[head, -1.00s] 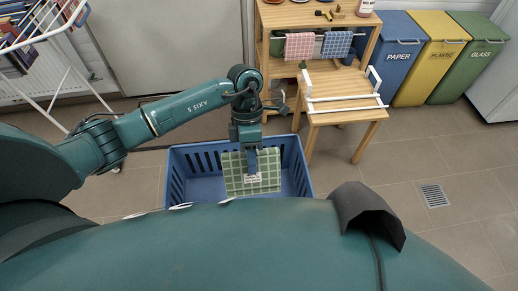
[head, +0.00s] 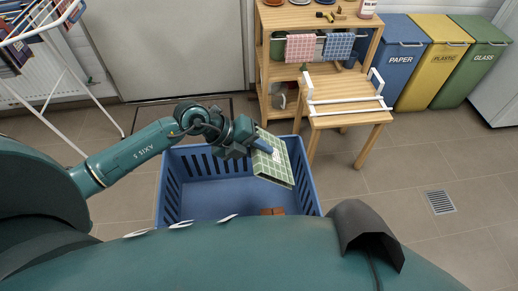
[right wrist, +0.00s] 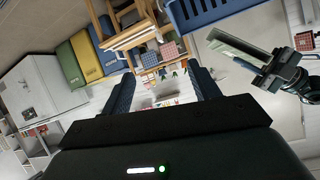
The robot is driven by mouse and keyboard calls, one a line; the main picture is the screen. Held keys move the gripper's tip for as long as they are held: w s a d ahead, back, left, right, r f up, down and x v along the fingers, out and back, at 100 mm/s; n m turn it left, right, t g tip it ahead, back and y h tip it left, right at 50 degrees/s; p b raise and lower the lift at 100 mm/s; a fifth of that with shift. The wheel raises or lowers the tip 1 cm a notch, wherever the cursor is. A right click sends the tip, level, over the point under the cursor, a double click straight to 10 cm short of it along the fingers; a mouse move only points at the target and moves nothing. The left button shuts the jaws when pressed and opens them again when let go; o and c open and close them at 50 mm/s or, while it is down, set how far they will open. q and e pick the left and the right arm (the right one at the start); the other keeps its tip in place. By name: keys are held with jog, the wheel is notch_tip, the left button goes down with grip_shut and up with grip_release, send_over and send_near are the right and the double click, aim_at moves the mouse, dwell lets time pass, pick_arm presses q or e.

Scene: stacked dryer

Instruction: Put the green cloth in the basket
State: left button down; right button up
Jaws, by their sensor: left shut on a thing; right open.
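The green checked cloth (head: 273,166) hangs tilted from my left gripper (head: 262,146), which is shut on its upper edge. Cloth and gripper are over the right part of the blue basket (head: 168,192), which stands on the floor. I cannot tell whether the cloth touches the basket. In the right wrist view the cloth (right wrist: 238,47) shows edge-on in the left gripper, beside the basket (right wrist: 205,15). My right gripper (right wrist: 165,85) is open with nothing between its fingers; it is not seen in the head view.
A brown object (head: 272,211) lies at the near side of the basket. A wooden stool (head: 340,90) stands right of the basket, in front of a shelf with pink (head: 300,47) and blue (head: 338,44) checked cloths. Bins stand at the back right. The floor at right is clear.

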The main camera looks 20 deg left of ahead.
pick_arm(q)
notch_tip(320, 180, down, 16)
jog(key=b, duration=1.6)
pick_arm(e)
notch_tip(320, 180, down, 7)
jog(key=n+t+y, duration=0.1)
jog(key=n+t, duration=0.2)
jog(key=shift+w+a, duration=0.2)
jog(key=shift+w, duration=0.25)
pick_arm(q)
jog(key=c, duration=1.2)
grip_release()
jog(key=shift+o, duration=0.2)
jog(key=p+v, duration=0.3)
jog(key=v, duration=1)
pick_arm(e)
jog(key=shift+s+d+r+m+g+h, duration=0.3)
jog(key=shift+s+r+m+g, duration=0.15)
jog(key=shift+r+g, duration=0.2)
pick_arm(q)
jog(key=shift+a, duration=0.1)
pick_arm(e)
jog(key=shift+s, duration=0.1)
